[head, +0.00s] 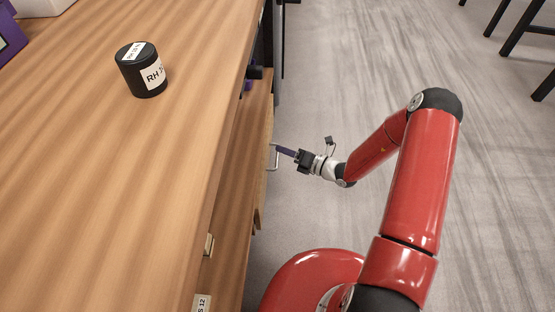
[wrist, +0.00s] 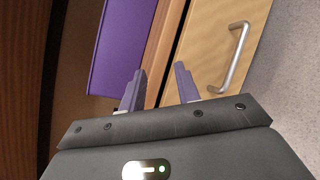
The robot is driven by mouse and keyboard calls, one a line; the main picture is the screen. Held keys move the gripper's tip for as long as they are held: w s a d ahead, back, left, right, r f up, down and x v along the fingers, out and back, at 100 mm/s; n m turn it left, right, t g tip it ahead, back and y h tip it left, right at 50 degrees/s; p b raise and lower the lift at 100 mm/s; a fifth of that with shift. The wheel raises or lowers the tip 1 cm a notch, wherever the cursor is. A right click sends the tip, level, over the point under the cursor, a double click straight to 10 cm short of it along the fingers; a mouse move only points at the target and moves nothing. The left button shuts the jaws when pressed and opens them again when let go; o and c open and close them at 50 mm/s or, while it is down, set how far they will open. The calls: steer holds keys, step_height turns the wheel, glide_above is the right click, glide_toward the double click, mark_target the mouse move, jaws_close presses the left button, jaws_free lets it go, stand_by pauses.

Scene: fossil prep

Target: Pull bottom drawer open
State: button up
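A wooden drawer front (wrist: 213,45) with a silver bar handle (wrist: 237,55) fills the upper right of the wrist view. The handle also shows in the head view (head: 273,158), on the side of the wooden bench. I cannot tell from these views which drawer in the stack it belongs to, and the front looks closed or nearly so. My gripper (wrist: 158,85) has two purple fingers, apart and with nothing between them. In the wrist view the handle lies to the right of both fingers. In the head view my gripper (head: 285,150) is close beside the handle.
The wooden benchtop (head: 90,190) carries a black labelled jar (head: 142,70) and a purple box (head: 8,38). A purple panel (wrist: 122,45) stands left of the drawer front in the wrist view. Grey floor (head: 350,60) is clear right of the bench; dark stool legs (head: 520,30) stand farther off.

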step_height(320, 180, down, 11)
steer(key=d+m+t+h, duration=0.2)
steer(key=m+t+h, duration=0.15)
steer(key=m, duration=0.55)
steer(key=shift+t, duration=0.25)
steer(key=b+x, duration=0.1)
steer(key=x, duration=0.7)
steer(key=shift+w+f, duration=0.2)
steer(key=shift+w, duration=0.1)
jaws_close()
